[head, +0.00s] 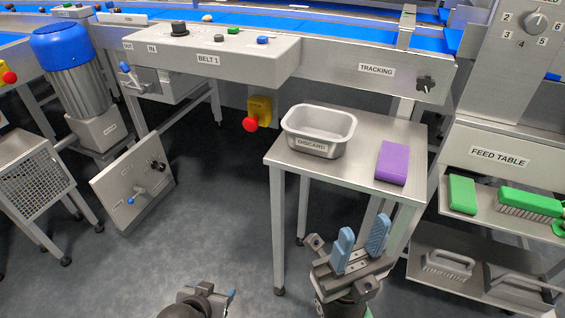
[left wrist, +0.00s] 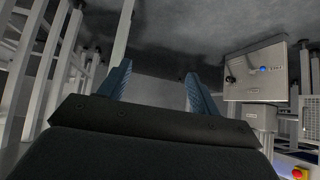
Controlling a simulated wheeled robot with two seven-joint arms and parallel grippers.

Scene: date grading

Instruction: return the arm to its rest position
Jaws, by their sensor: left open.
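My left gripper (head: 222,297) is at the bottom edge of the head view, low over the floor, and only partly shows. In the left wrist view its two blue fingers (left wrist: 158,88) stand apart with nothing between them. My right gripper (head: 361,244) is further right in the head view, in front of the small steel table (head: 270,160). Its blue fingers point up and are apart, with nothing seen between them.
The table holds a steel DISCARD bin (head: 312,147) and a purple block (head: 392,162). The BELT 1 panel (head: 235,65) is behind. The floor (head: 215,220) at centre left is clear.

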